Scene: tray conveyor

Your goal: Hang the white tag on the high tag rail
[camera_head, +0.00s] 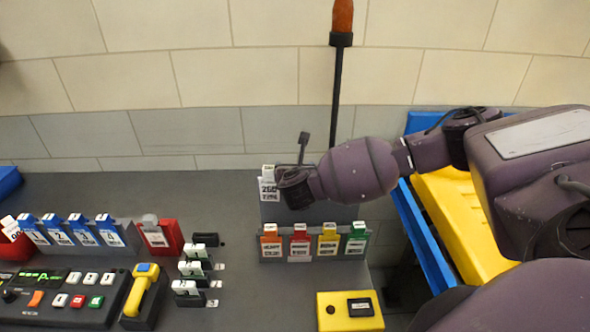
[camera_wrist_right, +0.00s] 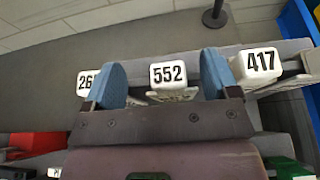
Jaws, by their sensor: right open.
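The grey high tag rail (camera_head: 335,213) stands at the back of the table's right part. In the right wrist view, white tags marked 26-something (camera_wrist_right: 87,82), 552 (camera_wrist_right: 167,74) and 417 (camera_wrist_right: 258,63) sit in a row at the rail. My right gripper (camera_wrist_right: 163,80) is open, with its blue fingers on either side of the 552 tag; I cannot tell whether they touch it. In the head view my right gripper (camera_head: 292,187) covers most of the rail, and only the leftmost white tag (camera_head: 268,188) shows clearly. My left gripper is not in view.
A lower rail in front holds orange (camera_head: 270,241), red (camera_head: 300,241), yellow (camera_head: 328,240) and green (camera_head: 357,239) tags. A yellow button box (camera_head: 349,311) is nearer. Several blue tags (camera_head: 68,230), a control panel (camera_head: 62,297) and switches (camera_head: 190,267) stand left. A dark pole (camera_head: 337,95) rises behind.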

